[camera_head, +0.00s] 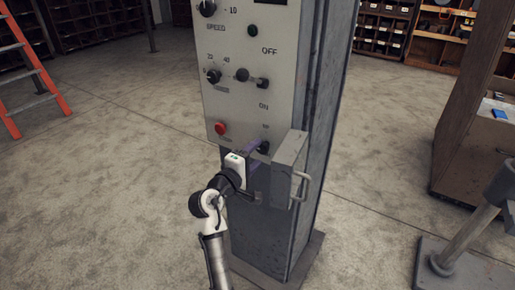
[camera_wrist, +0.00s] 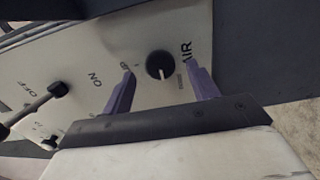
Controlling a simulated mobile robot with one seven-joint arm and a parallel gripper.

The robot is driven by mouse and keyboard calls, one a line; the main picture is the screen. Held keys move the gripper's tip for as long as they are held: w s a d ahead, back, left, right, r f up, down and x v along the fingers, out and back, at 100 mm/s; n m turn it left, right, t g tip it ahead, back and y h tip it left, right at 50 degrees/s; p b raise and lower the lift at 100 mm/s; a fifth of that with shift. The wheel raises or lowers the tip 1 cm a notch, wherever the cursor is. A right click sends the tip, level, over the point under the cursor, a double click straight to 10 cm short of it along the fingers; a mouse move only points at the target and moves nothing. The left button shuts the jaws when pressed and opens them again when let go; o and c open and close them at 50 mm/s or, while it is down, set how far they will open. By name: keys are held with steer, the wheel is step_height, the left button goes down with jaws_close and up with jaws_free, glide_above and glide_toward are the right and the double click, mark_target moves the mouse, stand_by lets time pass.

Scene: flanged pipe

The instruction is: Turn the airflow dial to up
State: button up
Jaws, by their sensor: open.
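The airflow dial (camera_wrist: 160,64) is a round black knob on the pale panel, beside the printed word AIR in the wrist view. A light mark shows on its lower part there, and other small lettering beside it is too small to read. In the head view the dial (camera_head: 264,148) shows low on the panel, partly behind the gripper. My gripper (camera_wrist: 158,70) is open, with one purple finger on each side of the dial in the wrist view. Gaps show between fingers and knob; their depth relative to it is unclear. The gripper (camera_head: 255,152) also shows in the head view.
The control cabinet (camera_head: 325,110) carries other knobs, a lever (camera_head: 262,83) and a red button (camera_head: 221,128) above the dial. A grey box with a handle (camera_head: 300,188) juts out close right of the gripper.

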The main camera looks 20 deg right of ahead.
steer(key=shift+x, duration=1.05)
steer(key=c, duration=1)
